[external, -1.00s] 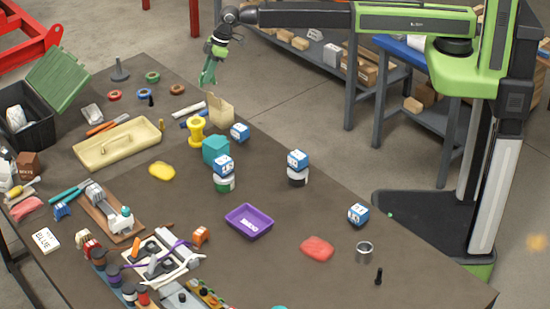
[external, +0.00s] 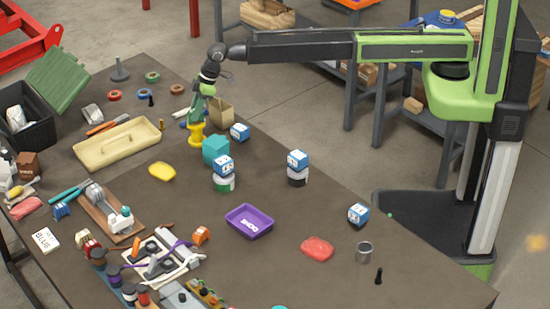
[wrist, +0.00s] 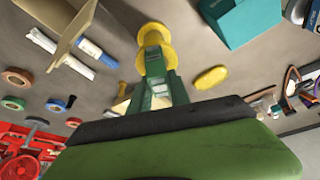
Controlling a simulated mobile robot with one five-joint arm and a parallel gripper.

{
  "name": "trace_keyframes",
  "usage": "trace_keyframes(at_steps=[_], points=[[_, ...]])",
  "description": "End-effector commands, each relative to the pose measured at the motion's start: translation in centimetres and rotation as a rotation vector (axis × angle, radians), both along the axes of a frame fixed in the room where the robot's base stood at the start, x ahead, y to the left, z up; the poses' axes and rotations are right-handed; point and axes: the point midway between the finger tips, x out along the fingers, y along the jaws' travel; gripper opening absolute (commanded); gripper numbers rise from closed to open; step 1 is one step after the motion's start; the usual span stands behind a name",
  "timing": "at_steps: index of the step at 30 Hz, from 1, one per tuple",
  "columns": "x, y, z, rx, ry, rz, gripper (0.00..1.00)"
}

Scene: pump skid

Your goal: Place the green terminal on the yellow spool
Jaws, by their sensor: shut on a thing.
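The yellow spool (external: 197,139) stands upright on the table in the external view. Its round yellow flange (wrist: 153,36) shows at the top centre of the wrist view. My gripper (external: 197,119) points down over the spool, its tips at the spool's top. It is shut on the green terminal (wrist: 155,66), a small green block with pale parts, which overlaps the spool in the wrist view. In the external view my fingers and the terminal blend together and hide the upper spool. I cannot tell whether the terminal touches the spool.
A teal box (external: 216,150) stands close in front of the spool. A tan open box (external: 221,111) and a blue-white cube (external: 240,132) stand behind and to its right. A yellow soap-like piece (external: 162,171) and a beige tray (external: 117,144) lie to the left.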

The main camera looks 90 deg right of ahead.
Motion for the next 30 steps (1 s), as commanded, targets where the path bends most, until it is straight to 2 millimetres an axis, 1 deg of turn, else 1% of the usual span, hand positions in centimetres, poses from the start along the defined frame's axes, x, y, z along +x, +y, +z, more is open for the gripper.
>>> trace_keyframes(at_steps=[4, 8, 9, 13, 23, 26, 30], points=[[0.0, 0.0, 0.2, 0.0, 0.0, 0.0, 0.0], [0.0, 0.0, -0.3, 0.0, 0.0, 0.0, 0.0], [0.0, 0.0, -0.1, 0.0, 0.0, 0.0, 0.28], [0.0, 0.0, -0.1, 0.0, 0.0, 0.0, 0.45], [0.0, 0.0, 0.1, 0.0, 0.0, 0.0, 0.45], [-0.1, -0.1, 0.8, 0.0, 0.0, 0.0, 0.45], [-0.8, -0.3, 2.8, 0.0, 0.0, 0.0, 0.45]])
